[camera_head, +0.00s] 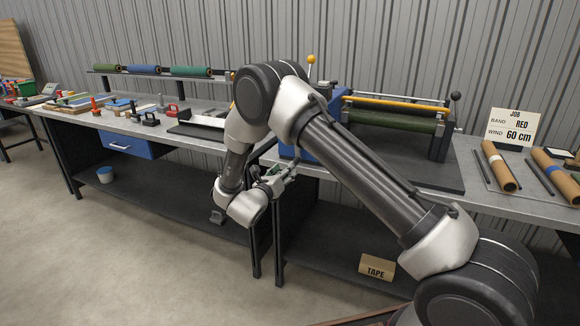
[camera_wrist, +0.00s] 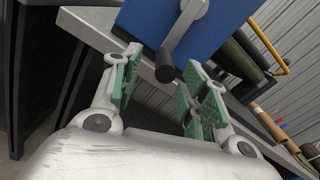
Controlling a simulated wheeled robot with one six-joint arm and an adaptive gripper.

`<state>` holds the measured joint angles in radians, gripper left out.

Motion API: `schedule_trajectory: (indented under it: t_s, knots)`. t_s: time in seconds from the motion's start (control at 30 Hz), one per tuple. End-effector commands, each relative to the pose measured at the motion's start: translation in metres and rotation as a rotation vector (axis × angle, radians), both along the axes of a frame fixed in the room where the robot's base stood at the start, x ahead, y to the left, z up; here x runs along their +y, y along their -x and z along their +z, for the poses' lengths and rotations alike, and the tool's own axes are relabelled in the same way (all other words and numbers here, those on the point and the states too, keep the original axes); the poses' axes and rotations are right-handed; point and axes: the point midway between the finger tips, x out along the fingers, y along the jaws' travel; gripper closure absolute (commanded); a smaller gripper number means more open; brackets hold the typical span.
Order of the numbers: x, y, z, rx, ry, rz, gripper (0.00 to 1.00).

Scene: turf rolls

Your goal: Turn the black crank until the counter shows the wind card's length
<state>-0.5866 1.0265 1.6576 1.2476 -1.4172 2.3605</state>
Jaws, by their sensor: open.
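The black crank (camera_wrist: 185,35) has a grey arm and a black handle and is mounted on the blue housing of the winding machine (camera_wrist: 225,20). In the head view my arm hides the crank, and only parts of the blue housing (camera_head: 336,103) show. My gripper (camera_wrist: 167,68) is open, its green-padded fingers on either side of the handle's end; I cannot tell whether they touch it. In the head view my gripper (camera_head: 282,176) is at the bench's front edge. The job card (camera_head: 514,128) reads band RED, wind 60 cm. The counter is not visible.
The machine holds a green roll (camera_head: 395,119) below a yellow bar (camera_head: 400,104). Brown rolls (camera_head: 499,168) lie on the right bench. The left bench carries tools and a rack of coloured rolls (camera_head: 190,71). A tape box (camera_head: 377,268) sits on the lower shelf. The floor at left is clear.

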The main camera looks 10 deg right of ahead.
Motion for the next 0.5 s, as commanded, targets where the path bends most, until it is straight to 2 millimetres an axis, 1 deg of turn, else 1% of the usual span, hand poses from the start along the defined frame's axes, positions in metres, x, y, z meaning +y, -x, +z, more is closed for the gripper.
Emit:
schedule_trajectory:
  t_s: [0.03, 0.1, 0.2, 0.3, 0.5]
  knots:
    - [0.006, 0.007, 0.0, -0.001, 0.001, 0.003, 0.56]
    - [0.012, 0.016, 0.0, 0.001, 0.0, 0.002, 0.56]
    - [0.017, 0.023, 0.0, 0.0, 0.001, 0.001, 0.56]
    - [0.02, 0.027, 0.0, 0.0, 0.001, 0.0, 0.56]
    - [0.02, 0.027, 0.0, 0.0, 0.0, -0.001, 0.56]
